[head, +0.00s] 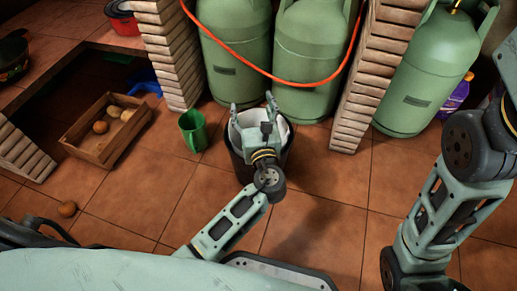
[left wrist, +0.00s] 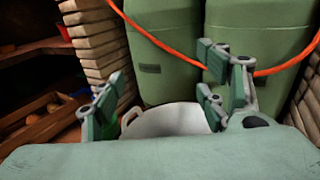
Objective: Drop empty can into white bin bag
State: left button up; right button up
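A dark bin lined with a white bag (head: 284,134) stands on the tiled floor in front of the gas cylinders. The white bag (left wrist: 165,120) also shows in the left wrist view, its rim and a handle-like loop visible below the fingers. My left gripper (head: 252,104) is over the bin with its fingers spread wide; in the left wrist view the gripper (left wrist: 160,95) is open, with nothing between the fingers. I see no can in either view; the bag's inside is mostly hidden. My right arm is at the right of the head view, but its gripper is out of view.
Green gas cylinders (head: 315,55) stand behind the bin, with an orange hose (head: 270,75) across them. Brick pillars flank them. A wooden crate (head: 88,150) holds round items.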

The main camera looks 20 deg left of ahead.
pick_arm(q)
jog(key=shift+o, duration=0.3)
jog(key=v, duration=1.2)
jog(key=shift+w+d, duration=0.1)
jog(key=shift+d, duration=0.05)
